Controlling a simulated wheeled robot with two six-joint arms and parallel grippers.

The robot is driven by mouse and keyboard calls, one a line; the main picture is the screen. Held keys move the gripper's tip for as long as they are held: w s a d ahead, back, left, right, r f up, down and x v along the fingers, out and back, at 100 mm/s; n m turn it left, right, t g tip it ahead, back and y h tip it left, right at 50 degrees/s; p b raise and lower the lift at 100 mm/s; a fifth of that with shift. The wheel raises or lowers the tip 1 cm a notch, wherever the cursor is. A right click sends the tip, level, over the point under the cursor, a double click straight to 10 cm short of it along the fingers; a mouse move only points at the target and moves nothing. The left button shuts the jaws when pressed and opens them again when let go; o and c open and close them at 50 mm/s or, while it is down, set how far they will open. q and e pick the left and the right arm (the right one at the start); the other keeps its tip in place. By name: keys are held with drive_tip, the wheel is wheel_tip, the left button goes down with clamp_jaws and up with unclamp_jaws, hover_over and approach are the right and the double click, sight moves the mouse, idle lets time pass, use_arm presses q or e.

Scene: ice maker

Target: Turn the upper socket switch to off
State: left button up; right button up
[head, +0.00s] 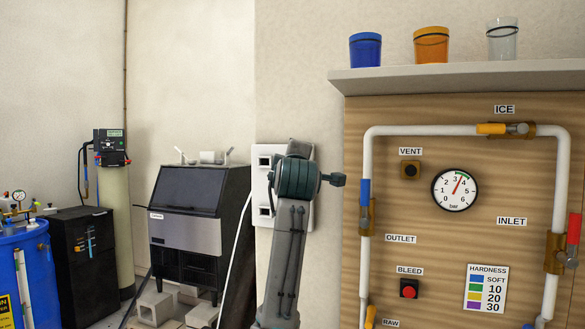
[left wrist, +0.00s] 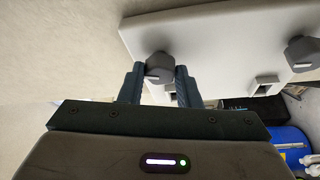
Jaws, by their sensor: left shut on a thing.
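The white socket plate (head: 261,187) is on the wall, partly hidden behind my left arm in the head view. Two sockets show at its left edge, one above the other. In the left wrist view the plate (left wrist: 220,35) appears turned sideways, with two dark grey knob switches. My left gripper (left wrist: 159,80) is shut on the upper switch (left wrist: 160,67), its fingers on either side of the knob. The lower switch (left wrist: 303,53) is free, at the right. The off position cannot be read. My right gripper is not in view.
A wooden panel (head: 400,240) with white pipes, valves and a gauge stands right of the plate, below a shelf (head: 460,77) with three cups. The ice maker (head: 190,225) stands to the left. A white cable hangs between ice maker and plate.

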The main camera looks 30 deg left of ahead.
use_arm(q)
drive_tip(key=shift+r+n+g+b, duration=0.1)
drive_tip(key=shift+n+g+b, duration=0.35)
drive_tip(key=shift+n, duration=1.15)
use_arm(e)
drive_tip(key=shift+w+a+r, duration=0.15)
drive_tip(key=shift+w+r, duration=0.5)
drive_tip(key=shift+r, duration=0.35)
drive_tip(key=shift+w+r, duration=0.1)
use_arm(q)
drive_tip(key=o, duration=1)
drive_tip(key=b+v, duration=0.1)
drive_tip(key=v, duration=0.4)
drive_tip(key=b+v, duration=0.1)
drive_tip(key=v, duration=0.5)
drive_tip(key=shift+r, duration=0.25)
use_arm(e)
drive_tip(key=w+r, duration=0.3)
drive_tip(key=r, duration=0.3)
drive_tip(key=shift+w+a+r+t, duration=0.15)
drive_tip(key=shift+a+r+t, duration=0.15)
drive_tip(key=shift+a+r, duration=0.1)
